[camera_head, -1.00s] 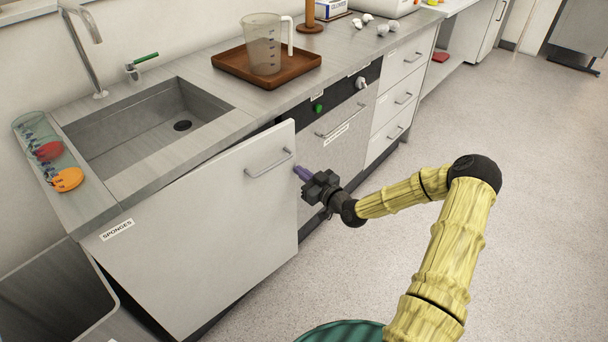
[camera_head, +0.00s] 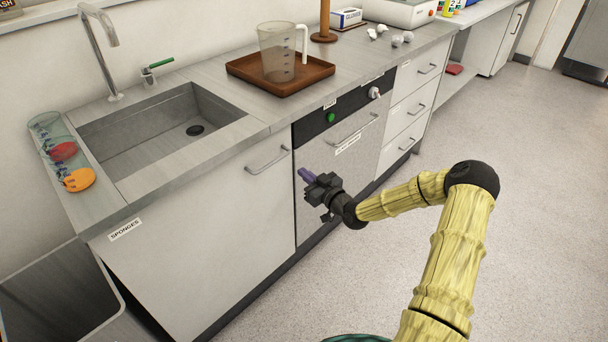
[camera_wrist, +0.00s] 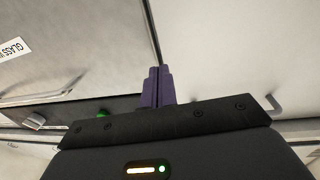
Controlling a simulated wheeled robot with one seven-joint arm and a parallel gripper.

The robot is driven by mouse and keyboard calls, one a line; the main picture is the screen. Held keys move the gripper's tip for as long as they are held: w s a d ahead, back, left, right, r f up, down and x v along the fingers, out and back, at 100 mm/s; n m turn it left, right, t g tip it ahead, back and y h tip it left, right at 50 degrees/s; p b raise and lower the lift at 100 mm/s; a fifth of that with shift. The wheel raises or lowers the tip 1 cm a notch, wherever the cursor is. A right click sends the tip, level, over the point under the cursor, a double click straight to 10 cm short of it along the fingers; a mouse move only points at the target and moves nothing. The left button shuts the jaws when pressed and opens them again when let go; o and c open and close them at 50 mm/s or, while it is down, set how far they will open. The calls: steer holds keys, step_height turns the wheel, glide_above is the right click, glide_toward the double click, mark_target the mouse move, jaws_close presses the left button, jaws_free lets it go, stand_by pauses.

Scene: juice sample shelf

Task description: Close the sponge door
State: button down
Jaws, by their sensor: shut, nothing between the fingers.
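The sponge door (camera_head: 205,232) is the pale cabinet front under the sink, marked by a "SPONGES" label (camera_head: 126,229) at its top left. It sits flush or nearly flush with the counter front. Its bar handle (camera_head: 267,159) is near the top right corner. My gripper (camera_head: 304,173) is shut and empty, just right of the door's right edge, in front of the neighbouring appliance. In the wrist view the purple fingers (camera_wrist: 158,87) lie together at the seam between the door (camera_wrist: 235,50) and the appliance front; whether they touch either cannot be told.
The appliance front (camera_head: 340,165) with handle and knobs is right of the door, then several drawers (camera_head: 412,100). A grey open bin (camera_head: 60,295) stands at the lower left. A brown tray (camera_head: 240,72) with a jug is on the counter. The floor (camera_head: 500,250) at right is clear.

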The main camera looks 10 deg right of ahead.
steer(key=d+p+v, duration=0.1)
steer(key=v, duration=1.2)
steer(key=shift+w+d, duration=0.25)
steer(key=shift+w, duration=0.1)
steer(key=s+a+f+g+h, duration=0.2)
steer(key=s+a+g+h, duration=0.15)
steer(key=g, duration=0.45)
steer(key=s+a+r+m+g+h, duration=0.1)
steer(key=s+r+m+g+h, duration=0.2)
steer(key=s+r, duration=0.5)
steer(key=s+a+r+m+g+h, duration=0.2)
steer(key=s+r+m, duration=0.15)
steer(key=s, duration=0.75)
step_height(320, 180, up, 27)
steer(key=p, duration=2.6)
steer(key=shift+s+p, duration=0.3)
